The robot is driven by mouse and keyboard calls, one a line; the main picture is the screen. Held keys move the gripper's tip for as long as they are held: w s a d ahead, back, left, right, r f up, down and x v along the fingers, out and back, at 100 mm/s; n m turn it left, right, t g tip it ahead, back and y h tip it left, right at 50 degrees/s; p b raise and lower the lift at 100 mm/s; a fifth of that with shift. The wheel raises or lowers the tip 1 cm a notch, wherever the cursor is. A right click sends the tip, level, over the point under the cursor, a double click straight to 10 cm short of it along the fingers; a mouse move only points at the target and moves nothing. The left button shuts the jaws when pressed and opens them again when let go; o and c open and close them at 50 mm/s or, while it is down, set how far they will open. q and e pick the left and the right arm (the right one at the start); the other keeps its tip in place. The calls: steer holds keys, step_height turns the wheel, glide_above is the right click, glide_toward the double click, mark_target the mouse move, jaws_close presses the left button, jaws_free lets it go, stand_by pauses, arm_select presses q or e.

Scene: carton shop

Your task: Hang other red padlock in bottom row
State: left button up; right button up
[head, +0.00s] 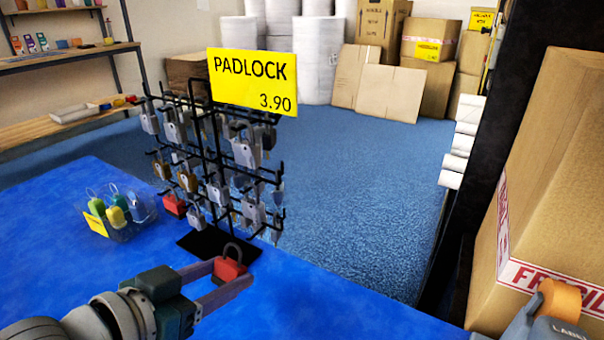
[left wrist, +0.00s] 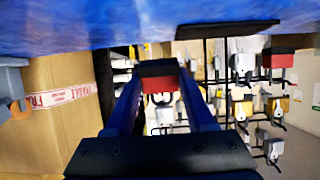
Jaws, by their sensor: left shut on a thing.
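My left gripper (head: 232,273) is shut on a red padlock (head: 228,267), with its shackle pointing up. The held padlock stands in front of the black base of the wire rack (head: 204,170), apart from the hooks. In the left wrist view the held red padlock (left wrist: 158,82) sits between the fingertips, and the picture is upside down. The other red padlock (head: 174,205) hangs at the left of the rack's bottom row; it also shows in the left wrist view (left wrist: 285,62). Grey and brass padlocks hang on many hooks. My right gripper is not in view.
A yellow PADLOCK 3.90 sign (head: 252,80) tops the rack. A clear tray (head: 118,224) of colored padlocks stands to its left on the blue table (head: 50,235). A big carton (head: 560,190) and a label dispenser (head: 556,310) are at right. The table front between is clear.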

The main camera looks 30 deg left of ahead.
mark_target(237, 262)
arm_select(q)
steer(key=shift+w+d+f+b, duration=0.1)
steer(key=shift+w+b, duration=0.45)
steer(key=shift+w, duration=0.35)
steer(key=shift+w+d+f+b, duration=0.1)
steer(key=shift+w+b, duration=0.4)
steer(key=shift+w, duration=0.4)
steer(key=shift+w+f, duration=0.2)
steer(key=shift+w, duration=0.4)
steer(key=o, duration=1.3)
steer(key=shift+f, duration=0.1)
